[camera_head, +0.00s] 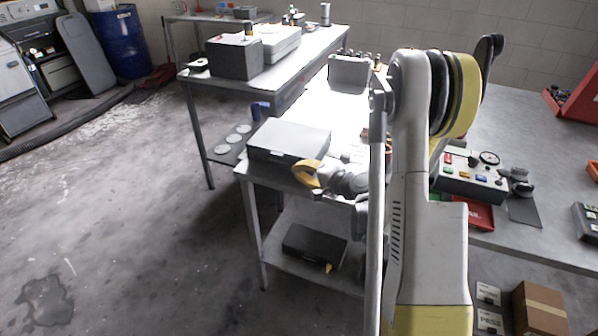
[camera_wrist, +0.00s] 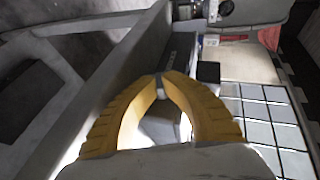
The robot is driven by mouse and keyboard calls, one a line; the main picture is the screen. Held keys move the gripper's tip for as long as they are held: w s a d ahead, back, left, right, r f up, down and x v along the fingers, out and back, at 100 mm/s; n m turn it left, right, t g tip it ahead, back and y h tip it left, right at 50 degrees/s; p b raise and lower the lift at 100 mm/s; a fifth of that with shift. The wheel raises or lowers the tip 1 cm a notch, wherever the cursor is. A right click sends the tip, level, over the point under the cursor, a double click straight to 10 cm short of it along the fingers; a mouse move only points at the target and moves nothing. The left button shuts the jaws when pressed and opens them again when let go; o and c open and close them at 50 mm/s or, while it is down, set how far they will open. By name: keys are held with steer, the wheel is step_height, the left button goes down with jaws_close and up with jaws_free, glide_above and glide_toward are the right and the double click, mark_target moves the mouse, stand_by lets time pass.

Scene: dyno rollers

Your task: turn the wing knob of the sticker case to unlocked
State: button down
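The grey case (camera_head: 290,140) lies flat and closed at the near-left end of the bright middle table. My gripper (camera_head: 302,174) is at its front side, near the right corner. In the wrist view the case's long grey side (camera_wrist: 136,52) runs diagonally past my fingertips. My gripper's yellow fingers (camera_wrist: 160,82) come together at the tips, with a small grey piece, seemingly the wing knob (camera_wrist: 158,90), between them. The fingers hide most of the knob, so its angle cannot be told. No sticker can be made out on the case.
A dark case (camera_head: 313,246) lies on the shelf below. A control box with coloured buttons (camera_head: 470,180) stands on the right table. A dark box (camera_head: 234,58) stands on the back table. Open floor is at the left.

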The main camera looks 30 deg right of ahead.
steer(key=c, duration=1.6)
jaws_free()
steer(key=shift+w+d, duration=0.15)
steer(key=shift+d, duration=0.1)
steer(key=shift+o, duration=0.2)
steer(key=shift+a, duration=0.1)
